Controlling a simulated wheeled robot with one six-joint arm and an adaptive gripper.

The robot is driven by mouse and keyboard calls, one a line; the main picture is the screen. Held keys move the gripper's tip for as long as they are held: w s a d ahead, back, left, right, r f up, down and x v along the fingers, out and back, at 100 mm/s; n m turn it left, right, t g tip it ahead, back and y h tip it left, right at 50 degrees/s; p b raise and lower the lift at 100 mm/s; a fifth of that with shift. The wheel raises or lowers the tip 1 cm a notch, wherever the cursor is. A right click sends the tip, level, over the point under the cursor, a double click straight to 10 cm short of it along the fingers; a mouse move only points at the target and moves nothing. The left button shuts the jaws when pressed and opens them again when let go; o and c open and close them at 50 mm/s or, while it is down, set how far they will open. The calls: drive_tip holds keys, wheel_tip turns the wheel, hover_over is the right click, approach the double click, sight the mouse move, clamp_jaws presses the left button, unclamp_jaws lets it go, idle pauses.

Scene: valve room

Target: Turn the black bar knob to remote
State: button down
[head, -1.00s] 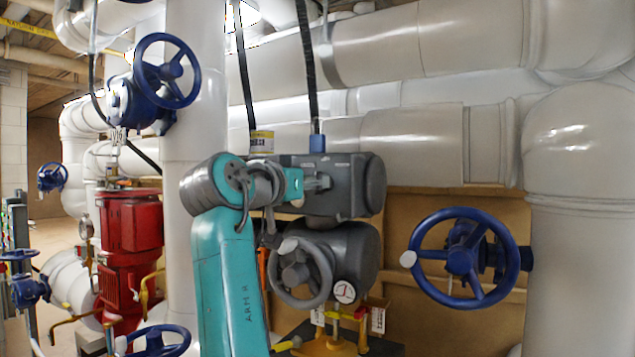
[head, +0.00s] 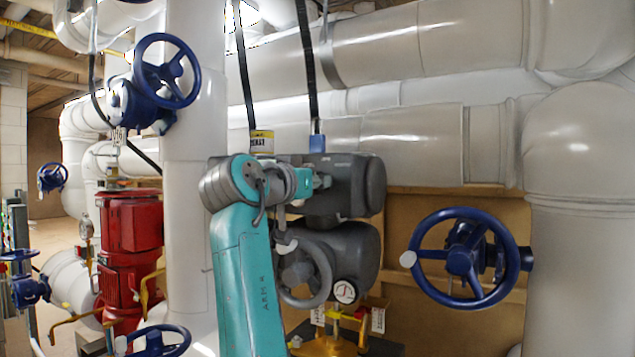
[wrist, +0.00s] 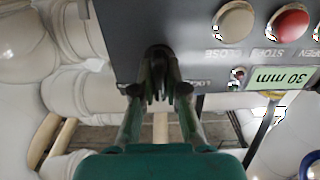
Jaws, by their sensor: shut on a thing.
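The grey actuator box (head: 345,178) hangs on the valve body in the head view, with my gripper (head: 318,182) at its front face. In the wrist view its panel (wrist: 130,22) appears upside down. The black bar knob (wrist: 157,54) sits near the panel's edge. My gripper (wrist: 160,92) is shut on it, with the fingers on either side. The fingers hide much of the knob, so which way it points cannot be told. Part of a printed label, seemingly the start of "LOCAL", shows beside the fingers; no "remote" label is readable.
A pale CLOSE button (wrist: 234,20) and a red STOP button (wrist: 289,24) are beside the knob. A "30 mm" tag (wrist: 280,78) is at the panel's edge. A grey handwheel (head: 304,270) is below the box, and a blue handwheel (head: 462,259) stands right of it.

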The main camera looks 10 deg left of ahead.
drive_tip(key=m, duration=0.6)
drive_tip(key=shift+d, duration=0.1)
drive_tip(key=m, duration=0.5)
drive_tip(key=shift+f+m, duration=0.1)
drive_tip(key=shift+m, duration=0.2)
idle(0.4)
drive_tip(key=c, duration=1.2)
unclamp_jaws()
drive_tip(key=shift+s+d, duration=0.1)
drive_tip(key=v, duration=1.2)
